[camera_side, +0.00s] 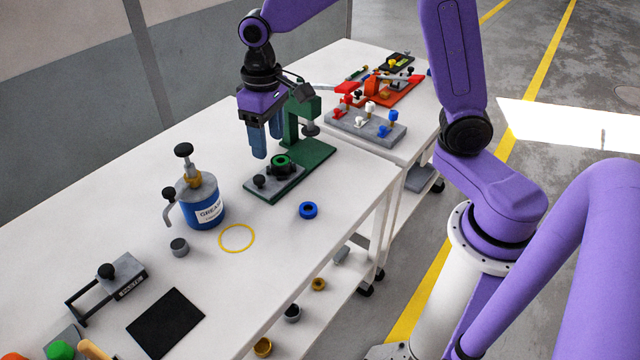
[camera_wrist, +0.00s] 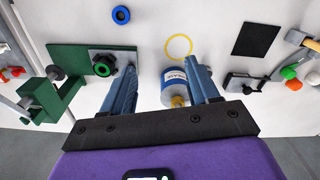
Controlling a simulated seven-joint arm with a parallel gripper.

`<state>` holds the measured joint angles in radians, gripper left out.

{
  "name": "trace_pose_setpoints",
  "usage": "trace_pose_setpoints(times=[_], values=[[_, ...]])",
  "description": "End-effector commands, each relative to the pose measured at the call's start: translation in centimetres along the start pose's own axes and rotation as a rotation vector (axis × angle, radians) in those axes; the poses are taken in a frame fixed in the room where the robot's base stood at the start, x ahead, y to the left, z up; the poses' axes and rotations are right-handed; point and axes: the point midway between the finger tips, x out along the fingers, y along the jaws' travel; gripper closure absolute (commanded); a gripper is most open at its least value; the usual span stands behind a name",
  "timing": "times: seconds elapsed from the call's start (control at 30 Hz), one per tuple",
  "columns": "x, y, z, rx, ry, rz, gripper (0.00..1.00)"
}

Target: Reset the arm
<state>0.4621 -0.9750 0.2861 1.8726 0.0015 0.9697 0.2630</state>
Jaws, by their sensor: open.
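My gripper (camera_side: 262,138) hangs above the white table (camera_side: 345,195), fingers pointing down, just left of the green press (camera_side: 300,115) in the side view. Its two blue fingers are apart with nothing between them. In the wrist view my gripper (camera_wrist: 165,85) also shows open and empty. A green ring-shaped part (camera_side: 281,161) sits on the grey plate in front of the press, below and to the right of the fingertips. It also shows in the wrist view (camera_wrist: 103,66). A blue ring (camera_side: 308,210) lies flat on the table.
A blue grease can (camera_side: 203,203) with a pump stands left of the press. A yellow circle (camera_side: 237,238), a grey cap (camera_side: 179,246) and a black mat (camera_side: 165,322) are nearby. Fixtures with coloured pegs (camera_side: 366,122) stand on the far table. The table's front right is mostly clear.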

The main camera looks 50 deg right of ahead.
Motion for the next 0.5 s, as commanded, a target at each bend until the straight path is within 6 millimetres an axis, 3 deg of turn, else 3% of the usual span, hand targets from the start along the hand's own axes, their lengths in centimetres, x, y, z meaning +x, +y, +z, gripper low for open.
trace_pose_setpoints(times=[0.23, 0.5], values=[[-1.4, -2.4, 8.7, -0.276, 0.006, -0.005, 0.4], [-1.7, -2.6, 18.3, -0.572, 0.011, -0.01, 0.4]])
